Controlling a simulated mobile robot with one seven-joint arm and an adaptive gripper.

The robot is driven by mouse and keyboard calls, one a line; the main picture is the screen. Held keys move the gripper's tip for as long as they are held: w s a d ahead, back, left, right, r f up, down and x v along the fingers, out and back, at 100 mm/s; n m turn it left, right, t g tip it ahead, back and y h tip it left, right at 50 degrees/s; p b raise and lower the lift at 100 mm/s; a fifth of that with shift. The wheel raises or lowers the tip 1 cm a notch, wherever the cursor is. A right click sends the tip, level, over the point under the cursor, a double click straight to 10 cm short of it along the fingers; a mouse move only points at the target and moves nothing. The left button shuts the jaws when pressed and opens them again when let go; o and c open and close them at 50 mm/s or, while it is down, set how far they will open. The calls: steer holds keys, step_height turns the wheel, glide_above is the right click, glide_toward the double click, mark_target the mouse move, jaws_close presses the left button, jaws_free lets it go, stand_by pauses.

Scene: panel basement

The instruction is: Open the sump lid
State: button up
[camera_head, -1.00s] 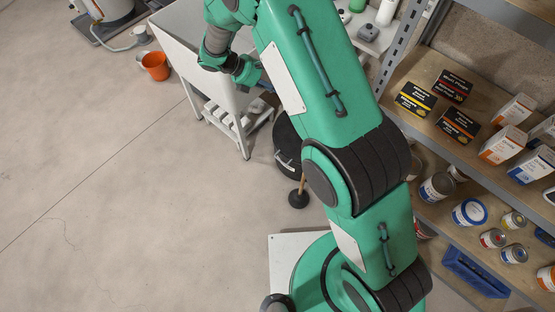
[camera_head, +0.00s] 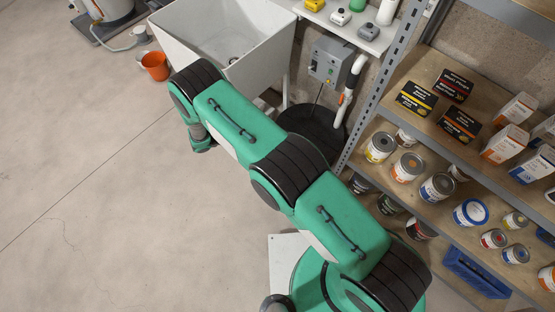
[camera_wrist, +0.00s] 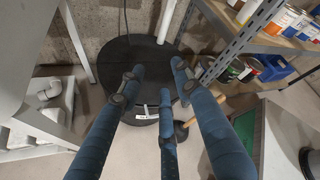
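The sump lid (camera_head: 318,128) is a round black disc on a black drum-like sump below the grey control box. My arm covers its near side in the head view. In the wrist view the lid (camera_wrist: 118,62) lies beyond my fingers, with a pale label and a handle-like bar (camera_wrist: 147,114) at its near edge. My gripper (camera_wrist: 156,80) has blue fingers, spread apart with nothing between them. The fingertips overlap the lid in the picture; I cannot tell whether they touch it.
A white sink (camera_head: 228,40) stands left of the sump. A metal shelf (camera_head: 425,125) with cans and boxes stands right. A white pipe (camera_head: 348,88) comes down to the lid. A plunger (camera_wrist: 182,131) stands close by.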

steer(key=s+f+n+t, duration=0.2)
steer(key=s+f+n, duration=0.3)
steer(key=f, duration=0.8)
steer(key=s+a+f+n+t+y, duration=0.1)
steer(key=s+f+n+t, duration=0.2)
steer(key=f, duration=1)
steer(key=s+n, duration=0.2)
steer(key=shift+s+n+t, duration=0.15)
steer(key=shift+n+t, duration=0.15)
steer(key=shift+d, duration=0.1)
steer(key=shift+b+x, duration=1.25)
steer(key=shift+x, duration=5.6)
steer(key=shift+f, duration=0.15)
jaws_close()
